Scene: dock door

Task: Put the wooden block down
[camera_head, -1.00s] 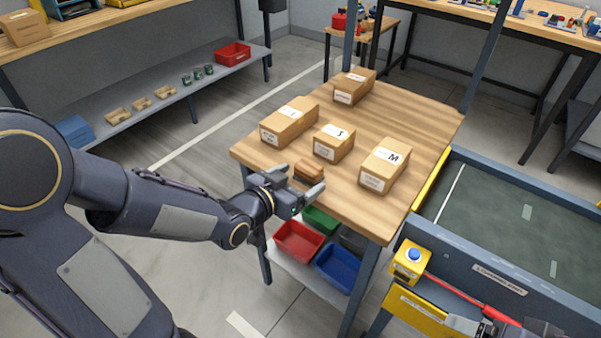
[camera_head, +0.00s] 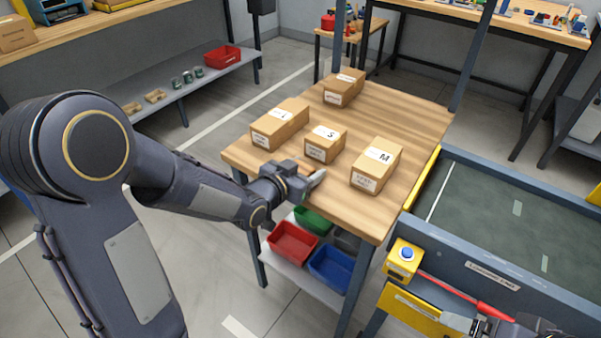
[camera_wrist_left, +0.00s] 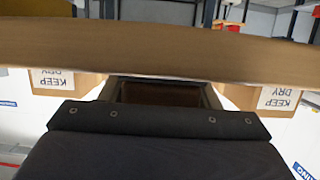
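My left gripper (camera_head: 308,184) is low at the near left edge of the wooden table. The wrist picture looks upside down, with the table edge (camera_wrist_left: 160,48) as a wide brown band close to the hand. I cannot tell whether the block touches the table. My right gripper (camera_head: 480,327) shows partly at the bottom right; its finger state is unclear.
Cartons S (camera_head: 325,144), M (camera_head: 377,165), one at left (camera_head: 280,123) and one at the back (camera_head: 343,88) stand on the table (camera_head: 400,110). Red (camera_head: 292,242), green (camera_head: 313,219) and blue (camera_head: 333,266) bins sit below. A dock leveler (camera_head: 500,215) is at right.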

